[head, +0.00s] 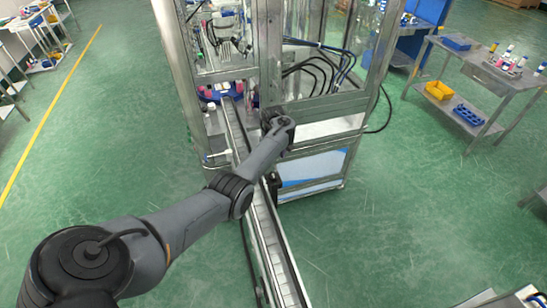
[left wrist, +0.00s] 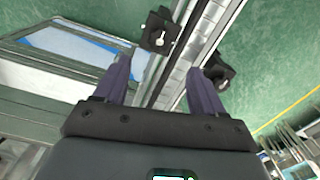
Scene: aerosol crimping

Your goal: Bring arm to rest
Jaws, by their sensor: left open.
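My left arm reaches in from the lower left in the head view, and its wrist end (head: 278,125) is over the conveyor (head: 262,215) beside the machine cabinet. The gripper's fingers cannot be made out there. In the left wrist view my left gripper (left wrist: 162,82) is open, its two dark purple fingers apart with nothing held between them. The conveyor rail (left wrist: 187,45) shows beyond and between the fingers, with black brackets (left wrist: 157,30) along it. My right arm and gripper are not in view.
The metal-framed machine cabinet (head: 318,103) stands right behind the wrist, with black hoses inside. A steel table (head: 480,68) with a yellow bin (head: 438,90) and blue trays stands at the right. Shelves are at the far left.

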